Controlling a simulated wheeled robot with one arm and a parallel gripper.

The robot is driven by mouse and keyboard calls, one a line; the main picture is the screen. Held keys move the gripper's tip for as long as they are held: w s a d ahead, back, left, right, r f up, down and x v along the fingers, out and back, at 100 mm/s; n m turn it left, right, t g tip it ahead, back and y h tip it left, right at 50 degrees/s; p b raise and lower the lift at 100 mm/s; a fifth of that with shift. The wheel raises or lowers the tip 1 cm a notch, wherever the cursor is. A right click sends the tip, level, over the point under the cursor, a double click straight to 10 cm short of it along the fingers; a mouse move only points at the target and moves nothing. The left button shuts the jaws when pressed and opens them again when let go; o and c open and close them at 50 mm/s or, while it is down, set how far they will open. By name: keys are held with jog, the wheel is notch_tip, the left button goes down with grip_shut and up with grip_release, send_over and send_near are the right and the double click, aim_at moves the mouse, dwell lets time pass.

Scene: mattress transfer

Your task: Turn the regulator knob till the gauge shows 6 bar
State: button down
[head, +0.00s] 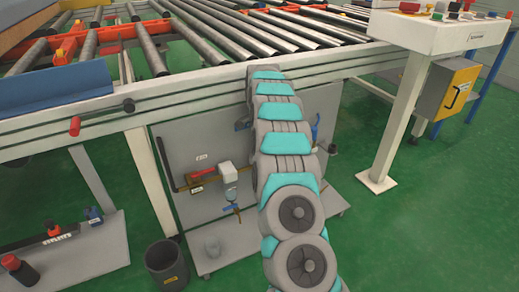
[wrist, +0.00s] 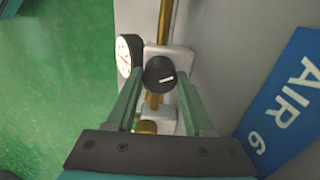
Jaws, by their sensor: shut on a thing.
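In the wrist view, the dark round regulator knob (wrist: 158,73) has a white pointer line on its face, pointing toward the right. My gripper (wrist: 159,82) has one finger on each side of the knob and is shut on it. The gauge (wrist: 128,54), white-faced with a dark rim, is just left of the knob. It is seen at a steep angle, and its reading cannot be made out. In the head view my arm covers part of the grey panel, and my gripper, the knob and the gauge cannot be made out there.
A blue sign (wrist: 283,105) reading "AIR 6" is right of the gripper. Brass pipe (wrist: 166,20) runs above the knob. In the head view, the panel (head: 215,245) stands under a roller conveyor (head: 230,30). A dark bin (head: 166,265) and a control pedestal (head: 405,115) flank it.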

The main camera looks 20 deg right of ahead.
jog(key=shift+c, duration=1.4)
grip_release()
notch_tip(320, 180, up, 8)
jog(key=shift+f, duration=0.25)
jog(key=shift+r, duration=0.15)
